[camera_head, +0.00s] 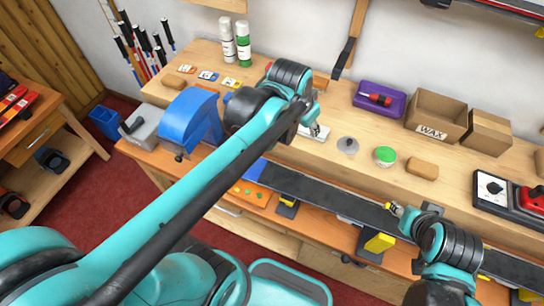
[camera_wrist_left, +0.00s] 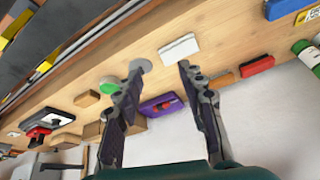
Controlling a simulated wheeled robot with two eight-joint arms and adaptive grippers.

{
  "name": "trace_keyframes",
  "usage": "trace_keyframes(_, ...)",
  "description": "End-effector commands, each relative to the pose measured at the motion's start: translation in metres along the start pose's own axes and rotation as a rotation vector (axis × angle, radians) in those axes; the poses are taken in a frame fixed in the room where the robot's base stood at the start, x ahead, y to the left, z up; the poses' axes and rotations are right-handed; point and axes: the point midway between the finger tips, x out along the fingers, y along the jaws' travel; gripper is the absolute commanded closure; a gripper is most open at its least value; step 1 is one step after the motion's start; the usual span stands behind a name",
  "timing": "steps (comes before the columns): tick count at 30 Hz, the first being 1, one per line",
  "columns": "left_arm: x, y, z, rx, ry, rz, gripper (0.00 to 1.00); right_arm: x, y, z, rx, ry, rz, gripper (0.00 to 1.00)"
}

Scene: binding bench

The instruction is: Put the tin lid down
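The tin lid (camera_head: 348,145) looks like the grey round disc lying on the wooden bench, left of a round tin with green in it (camera_head: 385,156). In the left wrist view the grey lid (camera_wrist_left: 142,65) shows beside one fingertip, with the green tin (camera_wrist_left: 108,82) behind that finger. My left gripper (camera_head: 316,130) is above the bench, left of the lid. In the wrist view its two fingers (camera_wrist_left: 160,68) are apart with nothing between them. My right gripper (camera_head: 394,209) is low over the dark rail at the front; its fingers are too small to read.
A white block (camera_head: 313,133) lies by my left gripper. A tan block (camera_head: 422,168) lies right of the green tin. A purple tray (camera_head: 379,100) and cardboard boxes (camera_head: 436,115) stand behind. A blue machine (camera_head: 190,118) is at the left. Bare bench surrounds the lid.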

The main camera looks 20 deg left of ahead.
Motion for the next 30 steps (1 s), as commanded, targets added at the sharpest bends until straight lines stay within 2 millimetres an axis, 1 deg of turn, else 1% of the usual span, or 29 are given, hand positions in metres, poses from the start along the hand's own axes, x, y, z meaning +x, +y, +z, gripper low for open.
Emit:
trace_keyframes(1,-0.007,-0.003,0.024,-0.046,0.027,-0.017,0.60,0.000,0.000,0.000,0.000,0.000,0.000,0.60)
trace_keyframes(3,-0.012,-0.006,0.051,-0.109,0.067,-0.039,0.60,0.000,0.000,0.000,0.000,0.000,0.000,0.60)
trace_keyframes(6,-0.014,-0.009,0.084,-0.185,0.118,-0.065,0.60,0.000,0.000,0.000,0.000,0.000,0.000,0.60)
trace_keyframes(9,-0.012,-0.011,0.107,-0.240,0.156,-0.083,0.60,0.000,0.000,0.000,0.000,0.000,0.000,0.60)
trace_keyframes(10,-0.011,-0.011,0.112,-0.252,0.165,-0.087,0.60,0.000,0.000,0.000,0.000,0.000,0.000,0.60)
trace_keyframes(12,-0.009,-0.012,0.120,-0.273,0.179,-0.093,0.60,0.000,0.000,0.000,0.000,0.000,0.000,0.60)
trace_keyframes(15,-0.008,-0.012,0.125,-0.286,0.189,-0.096,0.60,0.000,0.000,0.000,0.000,0.000,0.000,0.60)
trace_keyframes(24,-0.007,-0.012,0.126,-0.287,0.190,-0.096,0.60,0.001,0.000,0.001,0.000,0.000,0.000,0.60)
trace_keyframes(26,-0.002,-0.012,0.128,-0.287,0.190,-0.096,0.60,0.005,0.000,0.004,0.000,0.000,0.000,0.60)
trace_keyframes(29,0.013,-0.011,0.135,-0.286,0.189,-0.096,0.60,0.019,0.000,0.014,0.000,0.000,0.000,0.60)
trace_keyframes(30,0.022,-0.010,0.139,-0.286,0.189,-0.096,0.60,0.027,0.000,0.019,0.000,0.000,0.000,0.60)
